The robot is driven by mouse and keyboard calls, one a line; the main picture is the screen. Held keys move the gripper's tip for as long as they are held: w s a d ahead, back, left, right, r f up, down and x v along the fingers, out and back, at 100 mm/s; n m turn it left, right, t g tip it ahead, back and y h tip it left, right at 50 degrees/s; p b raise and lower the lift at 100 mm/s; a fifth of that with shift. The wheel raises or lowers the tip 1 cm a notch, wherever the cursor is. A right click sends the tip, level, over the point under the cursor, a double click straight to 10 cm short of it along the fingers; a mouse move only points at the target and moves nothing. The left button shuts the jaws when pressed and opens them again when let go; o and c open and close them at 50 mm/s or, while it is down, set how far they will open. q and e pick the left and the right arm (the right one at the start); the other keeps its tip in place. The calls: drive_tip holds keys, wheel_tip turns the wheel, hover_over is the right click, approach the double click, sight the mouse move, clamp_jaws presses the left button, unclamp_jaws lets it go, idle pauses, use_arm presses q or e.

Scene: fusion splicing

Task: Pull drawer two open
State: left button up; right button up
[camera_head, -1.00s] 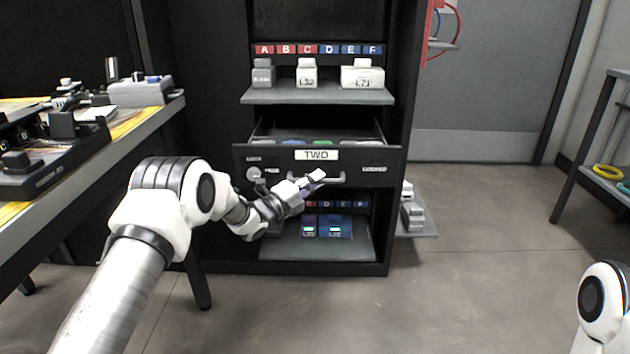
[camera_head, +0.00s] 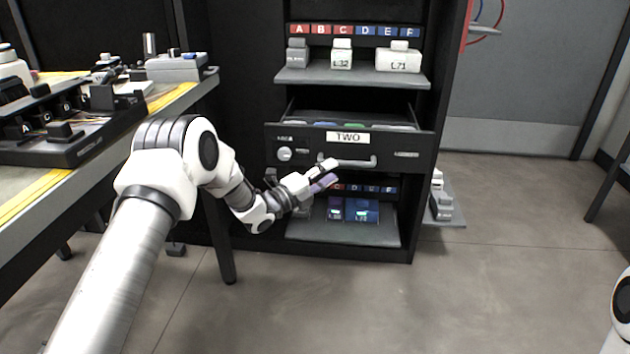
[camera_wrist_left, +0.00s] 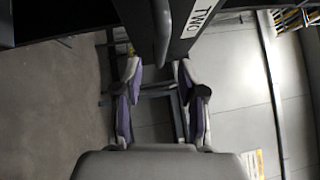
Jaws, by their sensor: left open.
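Drawer two (camera_head: 408,148) stands pulled out of the black cabinet, with its label TWO (camera_head: 347,137) on the front and some contents showing inside. Its bar handle (camera_head: 358,163) runs across the front below the label. My left gripper (camera_head: 325,174) is open near the left end of the handle. In the left wrist view, the open fingers (camera_wrist_left: 158,78) are apart with nothing between their tips, and the handle (camera_wrist_left: 162,35) lies just beyond them. My right gripper is out of view.
A shelf (camera_head: 350,78) with labelled boxes is above the drawer, and a lower shelf (camera_head: 345,232) holds small lit boxes. A workbench (camera_head: 95,160) with equipment stands left. A side shelf (camera_head: 445,218) juts out right of the cabinet. The floor in front is clear.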

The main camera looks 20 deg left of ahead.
use_arm(q)
drive_tip(key=v, duration=0.6)
